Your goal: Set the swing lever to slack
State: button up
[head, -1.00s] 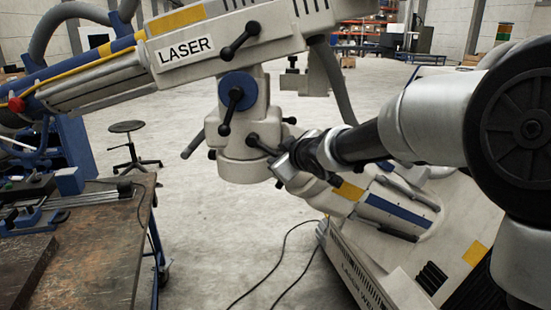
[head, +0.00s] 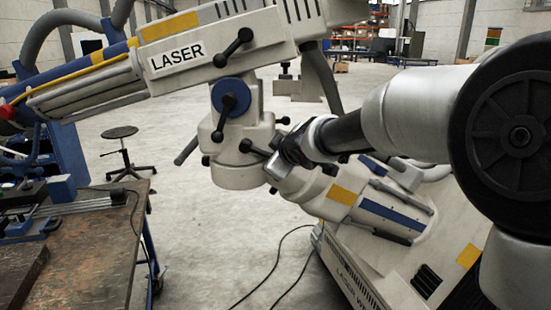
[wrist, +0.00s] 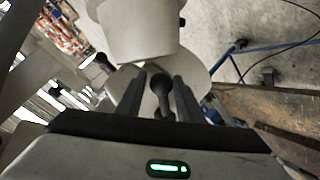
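One black lever (head: 252,148) low on the column points toward my gripper (head: 272,168), which is at the column's lower right. In the wrist view a black round-ended lever (wrist: 162,84) stands between the two fingers of my gripper (wrist: 158,92), with small gaps beside it. The fingers are apart. My wrist partly hides the contact area in the head view, and I see no marking that names the swing lever.
Another black lever (head: 233,48) is on the LASER beam (head: 200,55), and one sits on a blue disc (head: 231,97). A wooden workbench (head: 95,235) stands at left, a stool (head: 122,148) behind it. The cream base unit (head: 400,245) is at lower right. Cables lie on the open floor.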

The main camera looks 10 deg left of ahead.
jog(key=shift+o, duration=0.7)
jog(key=p+v, duration=1)
jog(key=v, duration=0.7)
jog(key=shift+s+d, duration=0.2)
